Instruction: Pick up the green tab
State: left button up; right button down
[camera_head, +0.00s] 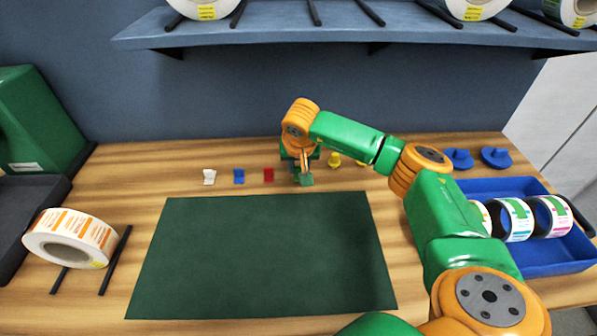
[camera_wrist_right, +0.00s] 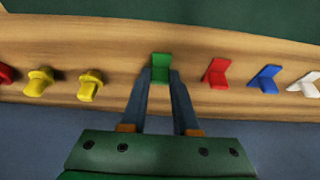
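The green tab (camera_head: 306,180) is small and L-shaped, on the wooden table in a row of coloured tabs, just behind the dark green mat (camera_head: 345,262). My right gripper (camera_head: 304,173) points down at it from above. In the right wrist view the green tab (camera_wrist_right: 160,68) sits at the fingertips of my right gripper (camera_wrist_right: 161,78), one finger on either side. The gap between finger and tab is too small to tell whether they touch. The tab seems to be at table height, in line with its neighbours. My left gripper is not in view.
A red tab (camera_wrist_right: 217,74), a blue tab (camera_wrist_right: 265,79) and a white tab (camera_head: 209,176) stand to one side, yellow pieces (camera_wrist_right: 89,86) to the other. A blue tray (camera_head: 555,256) with label rolls is at right, an orange-white roll (camera_head: 72,238) at left. A shelf (camera_head: 290,30) hangs behind.

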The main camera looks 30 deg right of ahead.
aim_at(297, 177)
dwell(0.3)
jog(key=shift+w+r, duration=0.1)
jog(key=shift+r, duration=0.15)
jog(key=r, duration=0.1)
jog(key=r+b, duration=0.1)
jog(key=r, duration=0.1)
jog(key=shift+a, duration=0.25)
jog(key=s+a+r+b, duration=0.1)
jog(key=s+a+r, duration=0.6)
jog(key=a+r, duration=0.2)
jog(key=shift+s+a+r, duration=0.2)
jog(key=shift+s+a, duration=0.2)
jog(key=shift+a, duration=0.7)
